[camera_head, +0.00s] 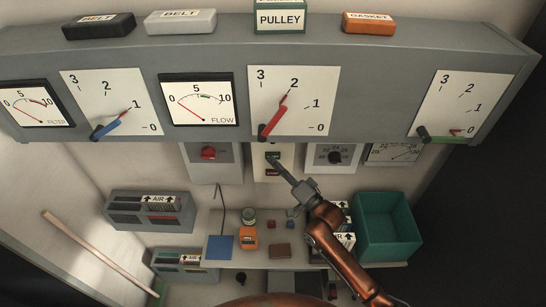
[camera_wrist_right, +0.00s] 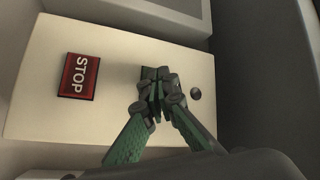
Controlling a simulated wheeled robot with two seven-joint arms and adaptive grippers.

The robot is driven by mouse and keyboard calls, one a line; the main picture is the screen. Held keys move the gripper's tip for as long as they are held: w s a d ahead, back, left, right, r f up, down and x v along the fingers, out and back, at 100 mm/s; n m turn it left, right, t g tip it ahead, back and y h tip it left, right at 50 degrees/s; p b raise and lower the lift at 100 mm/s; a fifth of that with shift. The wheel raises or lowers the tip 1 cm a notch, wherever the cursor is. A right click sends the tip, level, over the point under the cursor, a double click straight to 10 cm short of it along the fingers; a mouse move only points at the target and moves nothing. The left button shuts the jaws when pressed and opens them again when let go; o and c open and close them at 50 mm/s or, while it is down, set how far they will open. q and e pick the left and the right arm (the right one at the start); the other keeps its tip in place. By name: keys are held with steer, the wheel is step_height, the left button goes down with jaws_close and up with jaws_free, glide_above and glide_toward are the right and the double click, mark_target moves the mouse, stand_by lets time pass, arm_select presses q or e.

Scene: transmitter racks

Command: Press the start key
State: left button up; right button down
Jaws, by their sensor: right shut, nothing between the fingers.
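The start key (camera_head: 272,155) is a small dark green key at the top of a pale switch box (camera_head: 259,174) on the wall. The red STOP key (camera_head: 272,172) sits below it; it also shows clearly in the right wrist view (camera_wrist_right: 78,76). My right gripper (camera_head: 275,165) is shut and empty, with its fingertips at the box front by the start key. In the right wrist view the closed fingertips (camera_wrist_right: 155,78) cover most of the start key. I cannot tell whether they touch it. My left gripper is not in view.
A box with a red knob (camera_head: 208,153) is left of the switch box and one with a black knob (camera_head: 335,157) is right. The gauge panel (camera_head: 360,60) overhangs above. Below are a shelf with small items and a green bin (camera_head: 388,228).

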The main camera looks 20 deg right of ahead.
steer(key=shift+w+d, duration=0.1)
steer(key=shift+w, duration=0.1)
stand_by(0.3)
steer(key=shift+s, duration=0.15)
steer(key=shift+s+a+p, duration=0.3)
steer(key=shift+s+p, duration=0.25)
steer(key=shift+s, duration=0.15)
steer(key=s+p, duration=0.1)
steer(key=s, duration=0.1)
steer(key=s+a+p, duration=0.1)
steer(key=s, duration=0.2)
steer(key=shift+a, duration=0.15)
steer(key=shift+w, duration=0.1)
stand_by(0.7)
